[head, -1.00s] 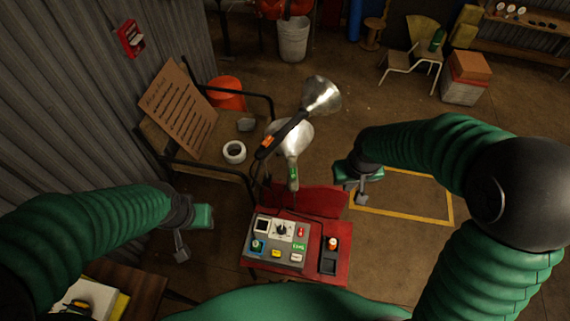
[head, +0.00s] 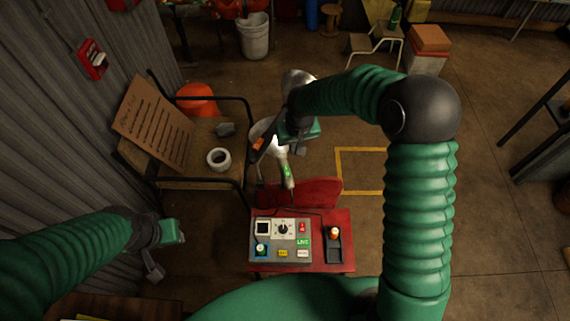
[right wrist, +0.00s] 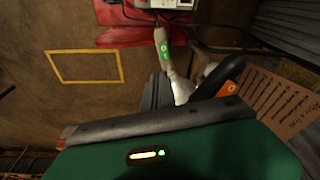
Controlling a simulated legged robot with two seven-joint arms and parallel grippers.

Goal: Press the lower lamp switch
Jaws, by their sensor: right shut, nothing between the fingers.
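A lamp stand rises behind the red bench (head: 345,262) with two metal shades. A green-lit switch (head: 287,172) sits low on a pale handle, just above the bench's back. It also shows in the right wrist view (right wrist: 164,49). An orange switch (head: 258,144) sits higher on a dark arm, also in the right wrist view (right wrist: 229,88). My right gripper (head: 300,150) is shut and empty. In the head view it overlaps the lamp above the green switch; contact cannot be told. My left gripper (head: 158,258) hangs at left, away from the lamp; its jaw opening is unclear.
A grey control box (head: 280,254) with a dial, buttons and a green LIVE sign sits on the bench. A cart (head: 190,182) with a written board (head: 152,122) and a white roll (head: 219,159) stands left. Floor right of the lamp, with a yellow outline (head: 362,192), is clear.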

